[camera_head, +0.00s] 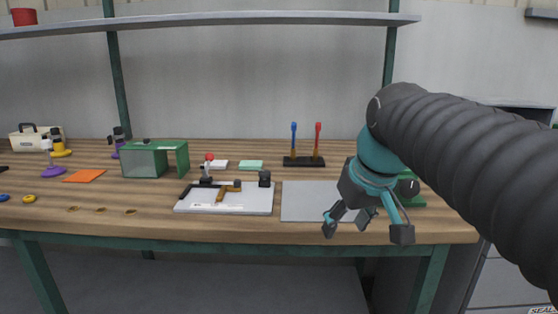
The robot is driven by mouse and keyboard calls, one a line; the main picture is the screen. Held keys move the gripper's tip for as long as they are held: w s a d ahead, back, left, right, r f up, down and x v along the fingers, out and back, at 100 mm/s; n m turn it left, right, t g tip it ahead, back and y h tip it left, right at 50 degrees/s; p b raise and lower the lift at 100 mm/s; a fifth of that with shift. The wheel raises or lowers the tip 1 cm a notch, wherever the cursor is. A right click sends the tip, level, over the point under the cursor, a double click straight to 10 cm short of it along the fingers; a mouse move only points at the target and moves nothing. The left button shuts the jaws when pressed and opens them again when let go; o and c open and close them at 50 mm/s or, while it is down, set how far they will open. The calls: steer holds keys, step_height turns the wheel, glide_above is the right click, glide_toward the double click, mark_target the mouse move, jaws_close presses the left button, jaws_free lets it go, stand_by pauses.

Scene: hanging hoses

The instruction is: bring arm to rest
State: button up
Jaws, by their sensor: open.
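My gripper (368,232) is on the right side of the head view, at the end of my dark, ribbed, hose-covered arm. Its teal and grey fingers are spread apart, and nothing shows between them. The fingertips point downward, in front of the right part of the wooden workbench (110,215) and its front edge. Behind the gripper is a plain grey plate (305,201), partly hidden by it. I cannot tell the exact height of the gripper above the bench.
A white board (250,203) with a hammer-like tool lies left of the grey plate. A black stand (303,161) holds a blue and a red tool upright. A green box (146,162) stands further left. A shelf (220,21) runs above. A green object is partly hidden behind my gripper.

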steer(key=s+d+f+m+t+h, duration=0.1)
steer(key=s+d+f+m, duration=0.2)
steer(key=s+f, duration=1)
step_height(320, 180, down, 2)
steer(key=shift+s+d+f+m, duration=0.25)
steer(key=shift+s+d+m, duration=0.15)
steer(key=shift+d, duration=0.15)
